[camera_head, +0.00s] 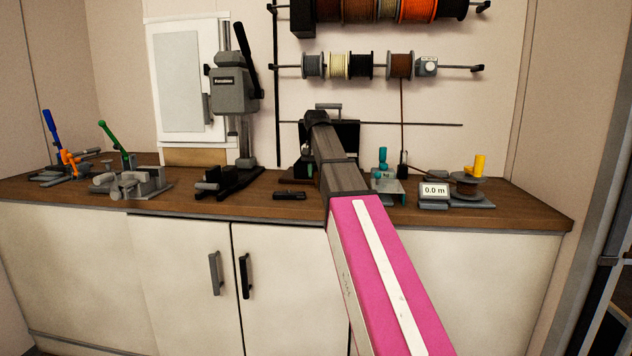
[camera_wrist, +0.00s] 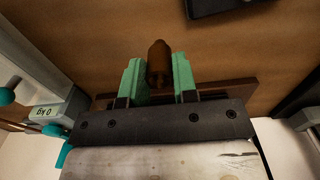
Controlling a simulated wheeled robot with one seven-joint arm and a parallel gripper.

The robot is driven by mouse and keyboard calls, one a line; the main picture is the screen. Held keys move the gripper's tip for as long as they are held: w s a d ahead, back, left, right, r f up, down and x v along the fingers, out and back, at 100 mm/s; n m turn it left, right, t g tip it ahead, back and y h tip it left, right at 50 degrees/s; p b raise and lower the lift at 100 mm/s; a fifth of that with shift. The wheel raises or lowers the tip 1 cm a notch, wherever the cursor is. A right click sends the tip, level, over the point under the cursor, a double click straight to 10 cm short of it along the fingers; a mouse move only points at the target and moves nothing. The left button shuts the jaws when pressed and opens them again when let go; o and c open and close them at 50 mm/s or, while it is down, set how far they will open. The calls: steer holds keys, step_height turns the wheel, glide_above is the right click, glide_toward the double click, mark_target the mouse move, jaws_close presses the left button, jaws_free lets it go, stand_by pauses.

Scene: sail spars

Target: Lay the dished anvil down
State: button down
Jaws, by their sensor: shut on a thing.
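In the wrist view, a small brown metal cylinder with a rounded end, which I take to be the dished anvil (camera_wrist: 159,62), sits between the two green fingers of my gripper (camera_wrist: 159,78). The fingers are shut on its sides. Wooden bench top (camera_wrist: 90,25) shows beyond it; I cannot tell whether the anvil touches anything below. In the head view my arm hides the anvil and most of the gripper over the middle of the bench.
A dark brown board (camera_wrist: 238,92) lies behind the fingers. A small black item (camera_head: 289,195) lies near the bench's front edge. A black press (camera_head: 235,95) stands left, a teal-handled device (camera_head: 385,180) and a length counter (camera_head: 434,193) right. Bare bench shows left of the black item.

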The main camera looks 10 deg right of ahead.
mark_target(316, 182)
steer(key=shift+f, duration=1.55)
steer(key=shift+f, duration=0.15)
steer(key=c, duration=0.9)
jaws_free()
